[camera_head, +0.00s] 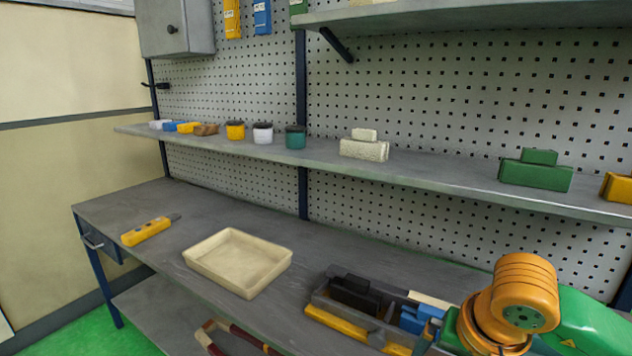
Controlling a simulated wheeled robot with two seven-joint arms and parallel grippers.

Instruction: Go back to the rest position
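Neither of my grippers shows in the head view. An orange and green arm, which looks like my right arm, comes in at the lower right corner, in front of the workbench (187,215). Its hand end is out of sight. My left arm does not show at all. A shallow cream tray (207,265) sits empty on the bench. A yellow tool with a grey tip (147,231) lies to its left.
A grey toolbox (320,291) with dark, blue and yellow items stands by my arm, which partly hides it. A shelf (440,179) with cups and blocks runs along the pegboard (420,90). The bench's left part is mostly clear.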

